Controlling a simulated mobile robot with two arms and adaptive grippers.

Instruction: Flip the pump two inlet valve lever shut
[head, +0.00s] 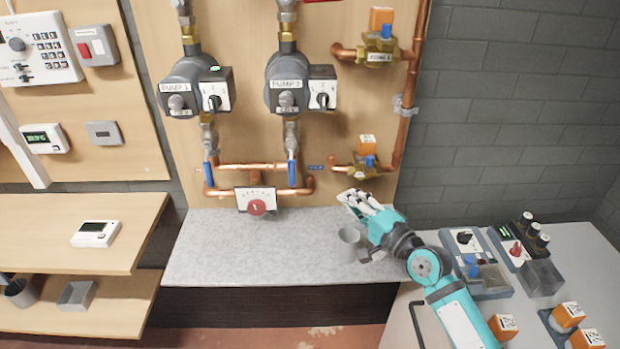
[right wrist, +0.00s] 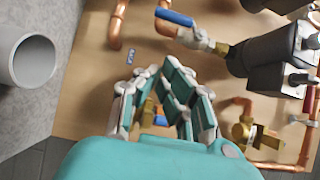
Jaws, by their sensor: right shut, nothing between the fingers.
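Pump two (head: 290,85) is the right one of two grey pumps on the wooden board. Below it, a valve with a blue lever (head: 291,173) sits on the vertical pipe. The lever hangs down, lined up with the pipe. In the right wrist view the same blue lever (right wrist: 174,18) lies beyond the fingers, at the top. My right gripper (head: 350,198) is shut and empty, to the right of and below the lever, apart from it. It fills the middle of the right wrist view (right wrist: 158,75). My left gripper is not in view.
Pump one (head: 185,85) has its own blue lever (head: 208,172) at the left. A small valve (head: 365,165) is just above my right gripper. A grey cup (head: 349,240) stands on the grey ledge (head: 215,255), which is mostly clear.

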